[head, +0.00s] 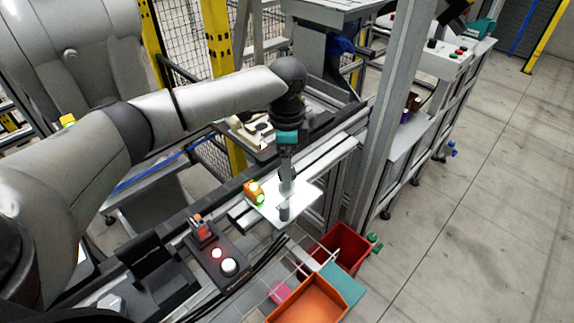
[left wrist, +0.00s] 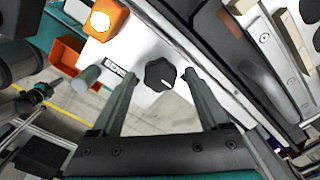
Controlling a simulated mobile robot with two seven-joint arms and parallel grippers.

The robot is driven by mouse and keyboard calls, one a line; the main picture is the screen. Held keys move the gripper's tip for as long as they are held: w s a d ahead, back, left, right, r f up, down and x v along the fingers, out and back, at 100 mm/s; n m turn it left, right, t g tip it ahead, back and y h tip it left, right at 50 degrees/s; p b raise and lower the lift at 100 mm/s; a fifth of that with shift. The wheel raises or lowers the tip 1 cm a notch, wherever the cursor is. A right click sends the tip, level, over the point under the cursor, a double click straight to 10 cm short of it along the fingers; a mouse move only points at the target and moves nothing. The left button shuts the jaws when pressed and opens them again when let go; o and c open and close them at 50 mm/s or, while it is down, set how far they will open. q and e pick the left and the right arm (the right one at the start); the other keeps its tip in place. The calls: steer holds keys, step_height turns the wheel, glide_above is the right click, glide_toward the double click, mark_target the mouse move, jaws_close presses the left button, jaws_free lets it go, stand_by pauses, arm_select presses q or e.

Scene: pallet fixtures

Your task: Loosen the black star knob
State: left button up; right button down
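The black star knob (left wrist: 160,75) has a white mark on its top and sits over a white plate (left wrist: 103,54) in the left wrist view. My left gripper (left wrist: 159,76) is open, with one finger on each side of the knob and a visible gap on both sides. How far the fingertips reach down beside it is unclear. In the head view my left gripper (head: 286,205) points down over the white plate (head: 306,193); I cannot make out the knob there. My right gripper cannot be made out in either view.
An orange box with a lit lamp (head: 254,192) and a grey cylinder (left wrist: 85,78) stand close to the knob. A control box with buttons (head: 219,257) is nearer me. A red bin (head: 340,245) and orange bin (head: 305,300) stand in front. Rails run behind the plate.

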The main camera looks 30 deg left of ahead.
arm_select(q)
jaws_close()
stand_by(0.4)
